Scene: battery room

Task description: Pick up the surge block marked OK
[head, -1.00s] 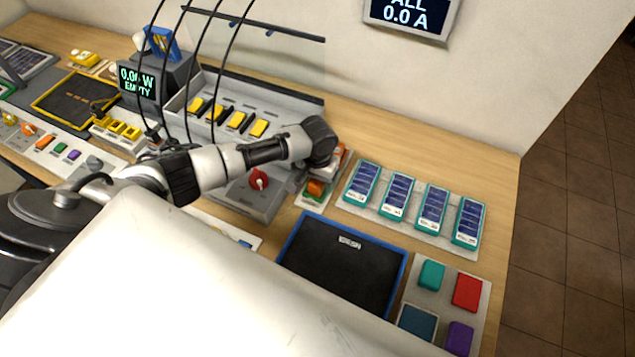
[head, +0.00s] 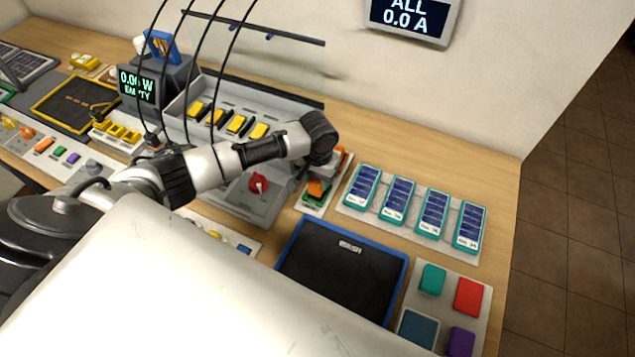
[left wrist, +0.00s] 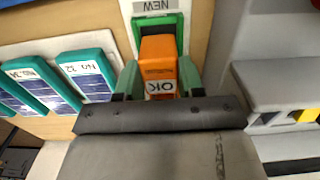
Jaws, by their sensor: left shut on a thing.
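The orange surge block (left wrist: 158,62) carries a white label reading OK, upside down in the left wrist view. My left gripper (left wrist: 159,82) is shut on it, with one finger on each side. Behind the block is a green holder (left wrist: 172,20) with a label reading NEW. In the head view the orange block (head: 318,188) shows just below my left gripper (head: 324,172), over the green holder (head: 314,200). Whether the block still touches the holder I cannot tell. My right gripper is not in view.
Several teal-framed modules (head: 397,200) stand in a row to the right. A black tray with a blue rim (head: 404,272) lies in front. A grey unit with a red knob (head: 257,181) and yellow switches is to the left. Black cables (head: 196,70) hang near my arm.

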